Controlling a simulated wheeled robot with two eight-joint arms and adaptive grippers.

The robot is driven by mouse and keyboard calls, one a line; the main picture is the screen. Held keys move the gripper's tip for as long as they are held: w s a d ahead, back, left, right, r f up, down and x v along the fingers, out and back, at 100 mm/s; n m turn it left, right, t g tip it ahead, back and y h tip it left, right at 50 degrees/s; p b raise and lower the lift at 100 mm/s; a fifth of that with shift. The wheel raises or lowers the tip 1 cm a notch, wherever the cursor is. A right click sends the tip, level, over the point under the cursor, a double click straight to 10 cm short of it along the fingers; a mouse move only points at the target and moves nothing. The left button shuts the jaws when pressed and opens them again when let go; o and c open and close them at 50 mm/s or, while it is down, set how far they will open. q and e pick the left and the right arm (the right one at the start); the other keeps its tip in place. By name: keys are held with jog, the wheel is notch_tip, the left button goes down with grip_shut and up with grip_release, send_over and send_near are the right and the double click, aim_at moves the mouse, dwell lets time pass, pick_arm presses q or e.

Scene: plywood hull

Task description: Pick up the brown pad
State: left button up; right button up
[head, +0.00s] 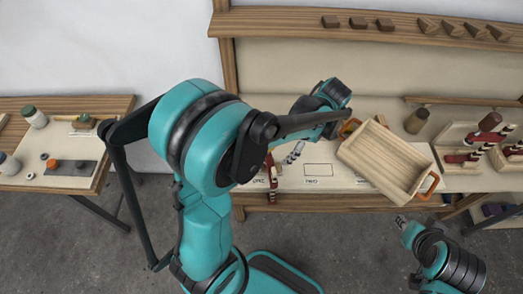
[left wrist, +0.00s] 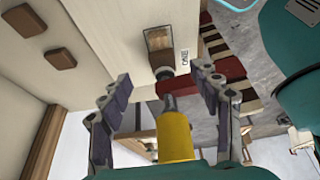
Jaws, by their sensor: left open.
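Several small brown blocks lie on the back shelf in the head view, among them dark rectangular ones (head: 358,22); two brown blocks (left wrist: 60,54) show at the left of the left wrist view. I cannot tell which of these is the brown pad. My left gripper (head: 294,152) is over the bench; its fingers (left wrist: 168,100) are open. A yellow object with a grey tip (left wrist: 175,135) shows between them; contact is unclear. My right gripper (head: 401,221) is at lower right, its jaws unclear.
A wooden tray with orange handles (head: 385,160) stands tilted on the bench just right of my left gripper. Red clamps (head: 460,158) stand to the right. A side table (head: 50,178) with jars is at the left.

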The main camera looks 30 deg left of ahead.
pick_arm(q)
jog(key=b+x, duration=0.3)
jog(key=x, duration=0.4)
jog(key=shift+s+a+f, duration=0.15)
jog(key=shift+s+f, duration=0.05)
jog(key=shift+f, duration=0.15)
jog(key=shift+c, duration=0.3)
jog(key=c, duration=1)
